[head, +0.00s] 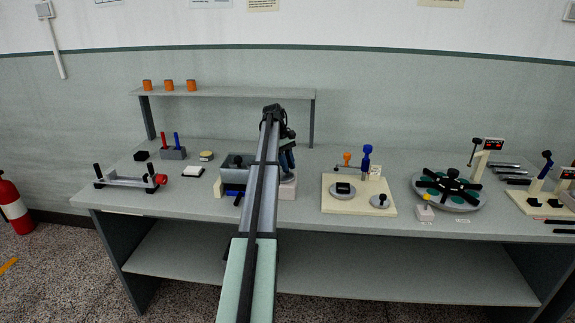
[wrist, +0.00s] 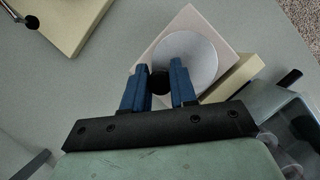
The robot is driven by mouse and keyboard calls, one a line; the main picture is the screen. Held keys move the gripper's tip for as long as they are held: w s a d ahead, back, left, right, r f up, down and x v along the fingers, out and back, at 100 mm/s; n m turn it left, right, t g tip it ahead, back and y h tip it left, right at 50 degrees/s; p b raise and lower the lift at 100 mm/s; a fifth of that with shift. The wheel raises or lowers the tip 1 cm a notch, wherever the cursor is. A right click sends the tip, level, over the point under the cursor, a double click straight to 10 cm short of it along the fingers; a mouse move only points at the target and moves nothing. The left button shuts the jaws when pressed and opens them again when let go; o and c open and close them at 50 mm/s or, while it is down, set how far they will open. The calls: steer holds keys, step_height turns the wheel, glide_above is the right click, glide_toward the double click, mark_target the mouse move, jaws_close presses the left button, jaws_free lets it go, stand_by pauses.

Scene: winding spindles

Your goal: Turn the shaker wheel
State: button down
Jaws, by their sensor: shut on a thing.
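The wheel is a round pale grey disc (wrist: 193,55) on a square, pale pinkish base (wrist: 162,38) in the wrist view. In the head view the base (head: 288,193) stands near the bench's front edge, with the disc mostly hidden by my arm. A dark, round-topped knob (wrist: 160,82) stands at the disc's near edge in the wrist view. My gripper (wrist: 159,70) has its two blue fingers on either side of this knob and is shut on it. In the head view my gripper (head: 288,172) points down over the disc. Where the knob meets the disc is hidden.
A grey open bin (head: 238,161) adjoins the base on the left. A cream board (head: 330,207) with a blue-topped post stands to the right, and a large round carousel (head: 420,195) beyond. A shelf (head: 230,93) with orange cups stands behind. Bare bench lies between the base and the cream board.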

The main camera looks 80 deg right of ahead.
steer(key=c, duration=0.9)
jaws_free()
steer(key=n+h, duration=0.1)
steer(key=n, duration=0.1)
steer(key=w+n, duration=0.1)
steer(key=n, duration=0.1)
steer(key=n+g+h, duration=0.1)
steer(key=n, duration=0.2)
steer(key=shift+w+h, duration=0.3)
steer(key=shift+w, duration=0.1)
steer(key=n, duration=0.2)
steer(key=w+n+h, duration=0.1)
steer(key=n, duration=0.1)
steer(key=a+n+h, duration=0.1)
steer(key=n, duration=0.1)
steer(key=shift+w, duration=0.2)
steer(key=v, duration=1.3)
steer(key=w+d+r+m+t+h, duration=0.3)
steer(key=w+d+m+t, duration=0.1)
steer(key=w, duration=0.4)
steer(key=w+d+r+m+t+h, duration=0.4)
steer(key=w+d+t, duration=0.2)
steer(key=w, duration=0.2)
